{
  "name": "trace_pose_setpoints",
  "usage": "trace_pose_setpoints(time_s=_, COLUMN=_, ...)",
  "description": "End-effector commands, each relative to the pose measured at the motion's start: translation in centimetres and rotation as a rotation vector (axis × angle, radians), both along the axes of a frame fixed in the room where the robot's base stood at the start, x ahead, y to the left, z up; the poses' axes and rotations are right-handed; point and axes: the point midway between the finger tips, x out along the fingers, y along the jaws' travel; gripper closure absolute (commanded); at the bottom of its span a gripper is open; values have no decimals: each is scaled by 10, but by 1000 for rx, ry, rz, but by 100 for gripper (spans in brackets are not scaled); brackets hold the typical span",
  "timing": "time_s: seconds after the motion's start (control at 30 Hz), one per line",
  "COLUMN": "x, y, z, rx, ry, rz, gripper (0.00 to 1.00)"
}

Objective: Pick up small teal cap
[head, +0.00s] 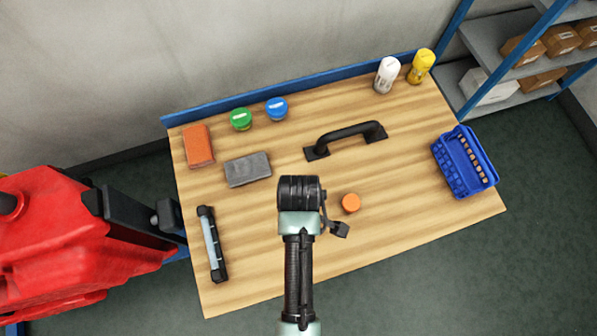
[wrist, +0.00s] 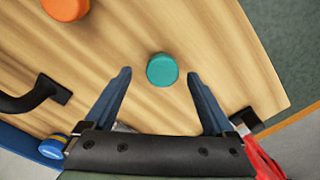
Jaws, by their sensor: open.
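The small teal cap (wrist: 162,70) is a round disc on the wooden bench top, near the middle of the wrist view. My gripper (wrist: 158,75) is open, with one blue-grey finger on each side of the cap in that view. Neither finger appears to touch it, and the height above it is hard to tell. In the head view my arm hides the teal cap and the fingers.
An orange cap (head: 351,203) lies on the bench (head: 400,210), right of my arm. A black handle (head: 345,139), grey block (head: 247,169) and blue basket (head: 464,162) surround the work area. Green (head: 241,119) and blue (head: 276,108) jars stand at the back.

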Motion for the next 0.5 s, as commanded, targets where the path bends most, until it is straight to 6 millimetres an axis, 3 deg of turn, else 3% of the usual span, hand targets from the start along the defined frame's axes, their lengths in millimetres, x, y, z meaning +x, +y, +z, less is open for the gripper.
trace_pose_setpoints(time_s=0.2, x=-3, y=2, z=-29, rx=0, ry=1, rz=-1, gripper=11)
trace_pose_setpoints(time_s=0.5, x=-3, y=2, z=-36, rx=-1, ry=-1, rz=0, gripper=11)
